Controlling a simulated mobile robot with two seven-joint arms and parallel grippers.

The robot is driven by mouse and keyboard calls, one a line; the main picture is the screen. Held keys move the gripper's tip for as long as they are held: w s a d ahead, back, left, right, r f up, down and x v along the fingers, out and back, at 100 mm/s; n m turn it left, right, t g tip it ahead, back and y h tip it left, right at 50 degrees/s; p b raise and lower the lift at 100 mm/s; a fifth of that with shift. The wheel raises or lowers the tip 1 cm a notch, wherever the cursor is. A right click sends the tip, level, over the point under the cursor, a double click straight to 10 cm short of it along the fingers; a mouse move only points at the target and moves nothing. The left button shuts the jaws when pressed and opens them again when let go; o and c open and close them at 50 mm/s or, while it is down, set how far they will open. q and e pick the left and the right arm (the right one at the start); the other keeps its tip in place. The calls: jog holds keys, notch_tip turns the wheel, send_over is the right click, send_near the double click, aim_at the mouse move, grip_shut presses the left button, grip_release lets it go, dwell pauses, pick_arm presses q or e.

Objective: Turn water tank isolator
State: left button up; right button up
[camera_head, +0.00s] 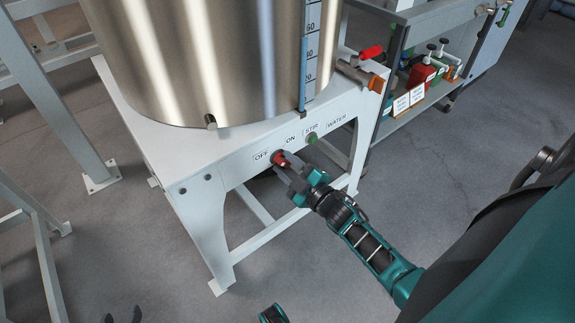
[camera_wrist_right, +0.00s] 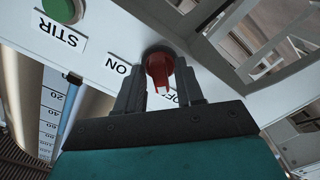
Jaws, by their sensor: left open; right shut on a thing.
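The red isolator knob (camera_head: 279,158) sits on the front panel of the white tank stand (camera_head: 200,160), between the OFF and ON labels. My right gripper (camera_head: 285,166) reaches it from the front right and is shut on it. In the right wrist view the red knob (camera_wrist_right: 160,70) is between the two dark fingers of my right gripper (camera_wrist_right: 159,90), and part of the OFF label is hidden. My left gripper (camera_head: 122,317) shows only its dark fingertips at the bottom edge, apart, open and empty, well away from the stand.
A steel tank (camera_head: 215,60) with a level scale stands on the frame. A cart with bottles (camera_head: 422,78) stands behind right. The floor in front is clear.

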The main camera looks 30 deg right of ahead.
jog(key=shift+f, duration=0.1)
jog(key=o, duration=0.6)
pick_arm(q)
jog(key=shift+f, duration=0.15)
pick_arm(e)
jog(key=shift+o, duration=0.3)
pick_arm(q)
jog(key=p, duration=0.1)
jog(key=r+p, duration=0.1)
jog(key=shift+s+a+r+p, duration=0.15)
jog(key=shift+s+a+p, duration=0.1)
jog(key=shift+a+p, duration=0.15)
pick_arm(e)
jog(key=s+d, duration=0.1)
jog(key=s, duration=1.2)
